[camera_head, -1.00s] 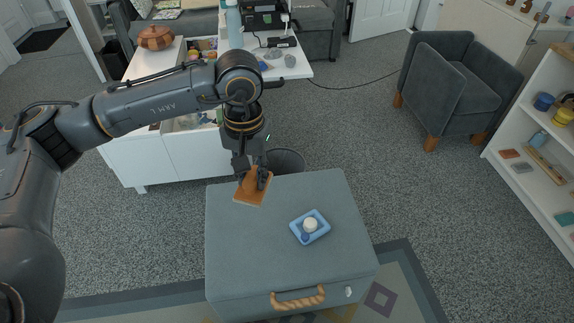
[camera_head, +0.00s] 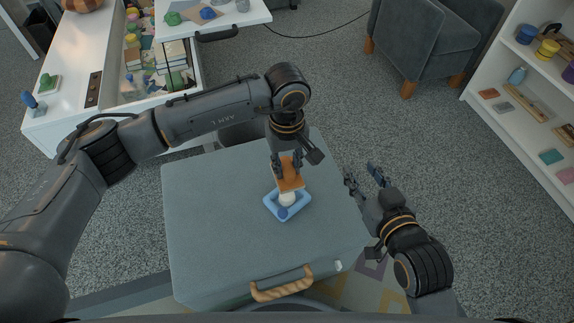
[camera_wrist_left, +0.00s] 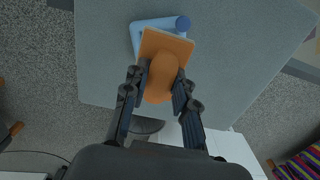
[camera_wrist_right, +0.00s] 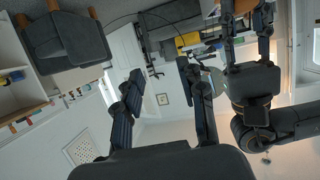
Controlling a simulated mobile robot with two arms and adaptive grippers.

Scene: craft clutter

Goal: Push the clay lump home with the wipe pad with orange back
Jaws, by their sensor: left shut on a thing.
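The wipe pad with orange back (camera_head: 291,182) is held in my left gripper (camera_head: 288,168), whose fingers close on its raised orange grip, also in the left wrist view (camera_wrist_left: 163,72). The pad is over the far edge of a blue tray (camera_head: 268,206) on the grey chest. A whitish rounded lump (camera_head: 287,199) and a small blue piece (camera_head: 283,213) are in the tray; I cannot tell which is the clay lump. The pad's near edge is at the whitish lump; contact is unclear. My right gripper (camera_head: 363,177) is open and empty, right of the chest.
A white desk with an open, cluttered drawer (camera_head: 160,75) is behind left. A grey armchair (camera_head: 430,40) and white shelf (camera_head: 505,85) are at the right.

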